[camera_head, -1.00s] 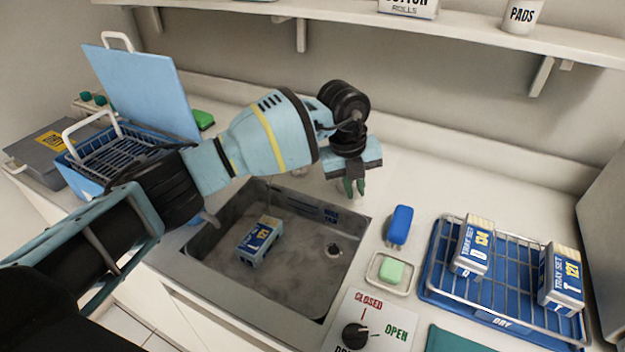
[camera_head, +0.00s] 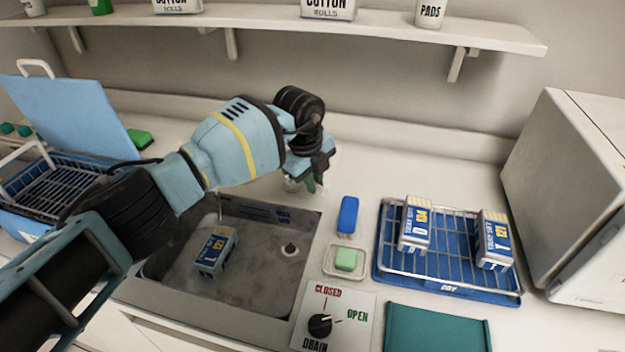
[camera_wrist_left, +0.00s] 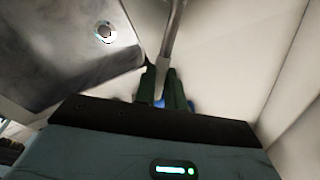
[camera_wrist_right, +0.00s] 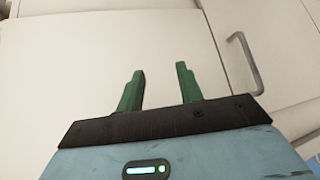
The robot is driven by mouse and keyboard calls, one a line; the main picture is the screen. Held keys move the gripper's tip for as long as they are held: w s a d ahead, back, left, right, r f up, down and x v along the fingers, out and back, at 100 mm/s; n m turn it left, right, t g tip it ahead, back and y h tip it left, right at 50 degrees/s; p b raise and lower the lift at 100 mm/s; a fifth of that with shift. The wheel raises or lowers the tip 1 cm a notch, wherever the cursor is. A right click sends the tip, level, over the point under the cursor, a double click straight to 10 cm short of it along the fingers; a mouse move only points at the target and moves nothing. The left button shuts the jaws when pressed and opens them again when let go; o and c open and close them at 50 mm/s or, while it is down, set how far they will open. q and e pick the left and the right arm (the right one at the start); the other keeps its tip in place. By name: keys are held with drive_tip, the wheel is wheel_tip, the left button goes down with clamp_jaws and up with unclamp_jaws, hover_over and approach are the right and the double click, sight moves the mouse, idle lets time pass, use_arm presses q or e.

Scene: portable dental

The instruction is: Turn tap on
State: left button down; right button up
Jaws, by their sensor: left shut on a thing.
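My left gripper (camera_head: 312,183) is just behind the back right corner of the sink (camera_head: 310,228), pointing down. In the left wrist view its green fingers (camera_wrist_left: 162,88) are shut on a slim grey metal bar, the tap handle (camera_wrist_left: 174,35), which runs up between them. The rest of the tap is mostly hidden behind my left arm in the head view. My right gripper (camera_wrist_right: 158,88) shows only in the right wrist view. It is open and empty, in front of a pale cabinet front.
A tray-set pack (camera_head: 214,252) lies in the sink. A blue block (camera_head: 348,214), a soap dish with green soap (camera_head: 346,260), a drain knob (camera_head: 320,325) and a blue drying rack (camera_head: 390,268) stand to the right. A shelf (camera_head: 370,38) runs above.

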use_arm(q)
drive_tip(key=c, duration=1.5)
unclamp_jaws()
drive_tip(key=shift+s+a+r+p, duration=0.15)
drive_tip(key=shift+r, duration=1.15)
drive_tip(key=shift+s+a+r+p, duration=0.1)
drive_tip(key=shift+s+a+r, duration=0.1)
drive_tip(key=shift+r, duration=1.05)
drive_tip(key=shift+s+a+r+p, duration=0.15)
drive_tip(key=shift+r, duration=1.15)
drive_tip(key=shift+f, duration=0.1)
